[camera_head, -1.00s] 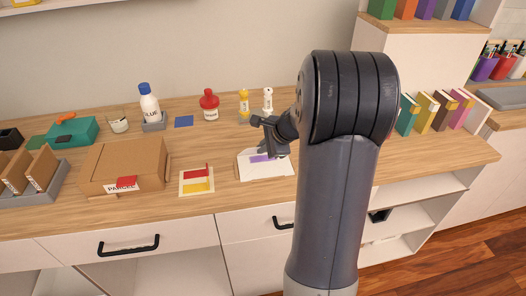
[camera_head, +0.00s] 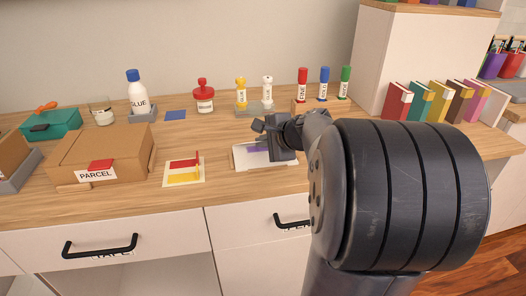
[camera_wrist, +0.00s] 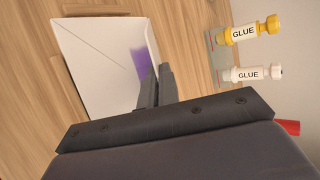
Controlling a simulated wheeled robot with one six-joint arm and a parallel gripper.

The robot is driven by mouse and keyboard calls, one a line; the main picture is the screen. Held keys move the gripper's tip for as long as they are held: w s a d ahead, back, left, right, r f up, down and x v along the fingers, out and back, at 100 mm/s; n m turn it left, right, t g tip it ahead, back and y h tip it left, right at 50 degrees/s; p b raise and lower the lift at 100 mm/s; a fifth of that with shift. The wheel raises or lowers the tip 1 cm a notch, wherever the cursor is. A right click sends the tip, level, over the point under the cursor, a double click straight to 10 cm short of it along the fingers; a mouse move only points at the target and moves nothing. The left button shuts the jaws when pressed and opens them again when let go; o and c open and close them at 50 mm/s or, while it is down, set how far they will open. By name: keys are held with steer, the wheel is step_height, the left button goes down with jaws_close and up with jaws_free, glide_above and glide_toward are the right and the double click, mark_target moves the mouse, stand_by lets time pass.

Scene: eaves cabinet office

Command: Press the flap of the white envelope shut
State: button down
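The white envelope (camera_head: 240,160) lies on the wooden counter with a purple patch (camera_head: 257,148) on it. In the wrist view the envelope (camera_wrist: 95,60) shows a thin diagonal line, and the purple patch (camera_wrist: 140,66) sits at its right side. My gripper (camera_wrist: 157,85) has its two dark fingers close together with nothing seen between them. Its tips are over the envelope's edge beside the purple patch, hiding part of it. In the head view my gripper (camera_head: 262,130) is above the envelope's right part. I cannot tell if the fingers touch the paper, or how far the flap is raised.
Yellow (camera_head: 241,92) and white (camera_head: 267,92) glue sticks stand in a holder behind the envelope. Red, blue and green bottles stand behind my arm. A card with red and yellow pieces (camera_head: 184,172) and a parcel box (camera_head: 102,155) lie left. Bare counter separates card and envelope.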

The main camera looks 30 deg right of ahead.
steer(key=shift+f+b, duration=0.1)
steer(key=shift+b, duration=0.4)
steer(key=c, duration=2.1)
jaws_free()
steer(key=o, duration=0.4)
steer(key=shift+p, duration=0.45)
steer(key=shift+r+p, duration=0.25)
steer(key=shift+p, duration=0.8)
steer(key=shift+w+r+g+p, duration=0.1)
steer(key=shift+g+p, duration=0.2)
steer(key=shift+p, duration=0.75)
steer(key=p, duration=0.2)
steer(key=g+p, duration=0.1)
steer(key=p, duration=0.2)
steer(key=shift+w+r, duration=0.2)
steer(key=shift+r, duration=0.1)
